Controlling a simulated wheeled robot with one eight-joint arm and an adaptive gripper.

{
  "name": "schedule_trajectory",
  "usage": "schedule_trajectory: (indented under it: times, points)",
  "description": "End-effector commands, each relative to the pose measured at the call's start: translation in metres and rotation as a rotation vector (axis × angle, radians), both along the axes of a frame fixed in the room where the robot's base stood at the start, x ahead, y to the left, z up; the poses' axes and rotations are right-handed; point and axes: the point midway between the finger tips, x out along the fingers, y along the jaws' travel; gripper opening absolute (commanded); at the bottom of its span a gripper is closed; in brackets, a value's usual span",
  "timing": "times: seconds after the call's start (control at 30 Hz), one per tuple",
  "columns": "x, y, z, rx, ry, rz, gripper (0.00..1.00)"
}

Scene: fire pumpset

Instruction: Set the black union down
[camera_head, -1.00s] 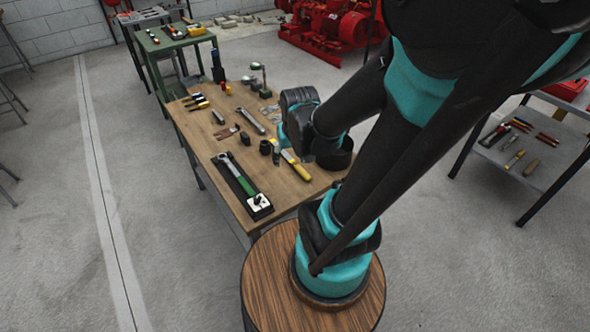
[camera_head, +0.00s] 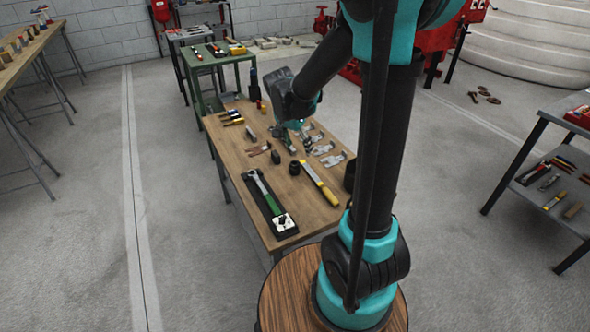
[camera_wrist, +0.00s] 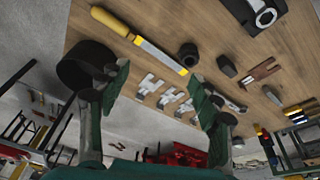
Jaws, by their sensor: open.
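A short black ring-like fitting (camera_head: 294,168), which looks like the black union, rests on the wooden workbench (camera_head: 225,150) beside the yellow-handled file (camera_head: 320,183). The wrist view shows it with its dark hole (camera_wrist: 188,52), apart from my fingers. A smaller black tapered piece (camera_head: 275,157) stands to its left; I cannot be sure which one is called the union. My gripper (camera_wrist: 160,88) is open, its green fingers wide apart with nothing between them. In the head view my arm's end hangs over the far part of the bench, its fingertips hard to make out.
A wide black cylinder (camera_wrist: 82,66) stands at the bench edge near one finger. Bare wood shows between the tools.

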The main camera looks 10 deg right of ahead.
Motion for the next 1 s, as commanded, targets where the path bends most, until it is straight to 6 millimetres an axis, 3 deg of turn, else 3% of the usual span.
schedule_trajectory:
  times: [0.1,0.3,0.57,1.0]
  points:
    - [0.036,0.02,-0.002,-0.028,-0.019,-0.151,0.64]
    - [0.072,0.042,-0.007,-0.066,-0.06,-0.343,0.64]
    - [0.083,0.044,-0.021,-0.077,-0.078,-0.41,0.64]
    - [0.092,0.013,-0.1,-0.077,-0.077,-0.407,0.64]
